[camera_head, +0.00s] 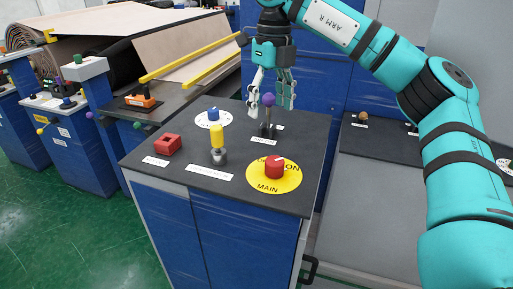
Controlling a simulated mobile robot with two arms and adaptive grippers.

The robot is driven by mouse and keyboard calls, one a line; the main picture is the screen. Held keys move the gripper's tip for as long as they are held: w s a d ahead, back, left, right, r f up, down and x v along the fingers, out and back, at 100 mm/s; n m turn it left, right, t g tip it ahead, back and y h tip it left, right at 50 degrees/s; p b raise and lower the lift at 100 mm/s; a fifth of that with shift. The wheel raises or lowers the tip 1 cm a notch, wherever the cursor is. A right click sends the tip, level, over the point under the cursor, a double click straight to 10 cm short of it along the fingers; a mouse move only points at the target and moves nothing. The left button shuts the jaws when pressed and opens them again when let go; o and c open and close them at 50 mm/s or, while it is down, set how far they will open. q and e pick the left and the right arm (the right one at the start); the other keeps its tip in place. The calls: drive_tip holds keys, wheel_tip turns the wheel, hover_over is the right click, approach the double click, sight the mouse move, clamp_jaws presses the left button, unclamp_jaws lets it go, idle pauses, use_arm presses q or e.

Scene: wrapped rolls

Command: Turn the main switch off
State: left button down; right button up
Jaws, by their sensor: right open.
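The main switch (274,168) is a red rotary knob on a round yellow plate (287,182) marked MAIN and ON. It sits at the front right of the dark cabinet top (230,197). A pale mark shows on top of the knob. My right gripper (272,100) comes down from above, behind the switch, fingers pointing down and open. Its fingers are on both sides of the purple ball of a small lever (268,118); I cannot tell whether they touch it. My left gripper is not in view.
The same top carries a red block-shaped control (168,145), a yellow-topped control (218,157) and a blue knob (213,115) on a white disc. Yellow bars (190,60) and large rolls (70,60) stand at the back left. Green floor is clear at front left.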

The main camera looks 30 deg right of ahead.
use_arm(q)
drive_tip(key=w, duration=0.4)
use_arm(e)
drive_tip(key=d, duration=0.1)
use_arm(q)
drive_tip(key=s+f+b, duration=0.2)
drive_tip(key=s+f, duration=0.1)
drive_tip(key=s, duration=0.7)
use_arm(e)
hover_over(274, 160)
drive_tip(key=f, duration=0.6)
drive_tip(key=shift+s+d, duration=0.1)
drive_tip(key=shift+s, duration=0.25)
drive_tip(key=f, duration=0.2)
drive_tip(key=f+b, duration=0.1)
drive_tip(key=f, duration=0.1)
drive_tip(key=shift+w, duration=0.4)
wheel_tip(274, 160, down, 4)
drive_tip(key=shift+s+r, duration=0.1)
drive_tip(key=shift+r, duration=0.05)
wheel_tip(274, 160, down, 2)
drive_tip(key=shift+f, duration=0.1)
drive_tip(key=c, duration=0.9)
drive_tip(key=shift+c, duration=1.4)
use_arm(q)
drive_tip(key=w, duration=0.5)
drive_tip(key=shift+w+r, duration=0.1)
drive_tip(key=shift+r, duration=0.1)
